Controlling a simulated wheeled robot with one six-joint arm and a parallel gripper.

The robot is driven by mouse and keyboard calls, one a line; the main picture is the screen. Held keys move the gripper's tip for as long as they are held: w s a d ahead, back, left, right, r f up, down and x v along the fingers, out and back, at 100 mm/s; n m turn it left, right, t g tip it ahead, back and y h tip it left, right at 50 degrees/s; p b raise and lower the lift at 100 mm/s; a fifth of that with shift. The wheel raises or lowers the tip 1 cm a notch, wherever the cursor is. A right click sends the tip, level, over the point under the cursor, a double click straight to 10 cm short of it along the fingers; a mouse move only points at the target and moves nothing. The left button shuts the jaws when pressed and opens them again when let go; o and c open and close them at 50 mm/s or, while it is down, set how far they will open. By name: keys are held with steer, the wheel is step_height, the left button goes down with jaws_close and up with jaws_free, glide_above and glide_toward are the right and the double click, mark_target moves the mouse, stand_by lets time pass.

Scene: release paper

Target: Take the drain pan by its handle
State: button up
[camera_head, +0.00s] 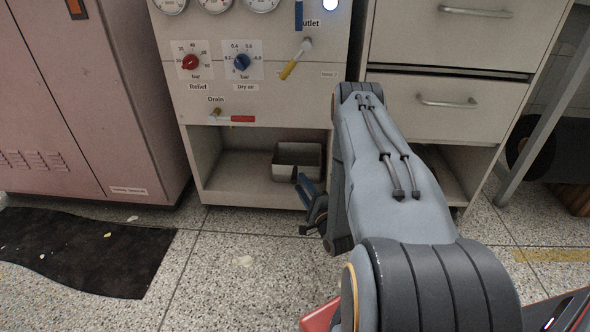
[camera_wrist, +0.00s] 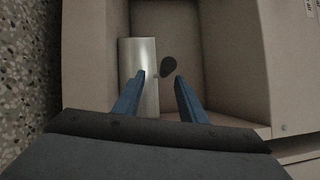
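The drain pan (camera_head: 297,172) is a small grey metal box, open at the top, standing on the low shelf under the gauge panel. Its handle cannot be made out clearly in the head view. My gripper (camera_head: 305,190), with blue fingers, is low in front of the pan, partly hidden by my arm. In the wrist view my gripper (camera_wrist: 160,76) is open, its fingers apart with nothing held between them. A shiny metal face, apparently the pan (camera_wrist: 138,52), lies beyond and partly behind the left finger. A dark oval spot (camera_wrist: 168,66) shows beyond the fingertips, on the right.
The shelf compartment (camera_head: 235,180) has side walls and a top close around the pan. A drain valve with a red lever (camera_head: 236,119) is above left. A pink cabinet (camera_head: 85,110) stands left, drawers (camera_head: 450,100) right. A black mat (camera_head: 85,245) lies on the floor.

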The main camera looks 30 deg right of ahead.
mark_target(295, 168)
steer(key=shift+w+d+r+b, duration=0.25)
steer(key=shift+w+b, duration=0.5)
steer(key=shift+w, duration=0.5)
steer(key=shift+w+d+r+b, duration=0.1)
steer(key=shift+w+r+b, duration=0.15)
steer(key=shift+w+b, duration=0.75)
steer(key=shift+w+d+r+b, duration=0.25)
steer(key=shift+w+b, duration=0.25)
steer(key=shift+w, duration=1)
jaws_close()
steer(key=shift+r, duration=0.1)
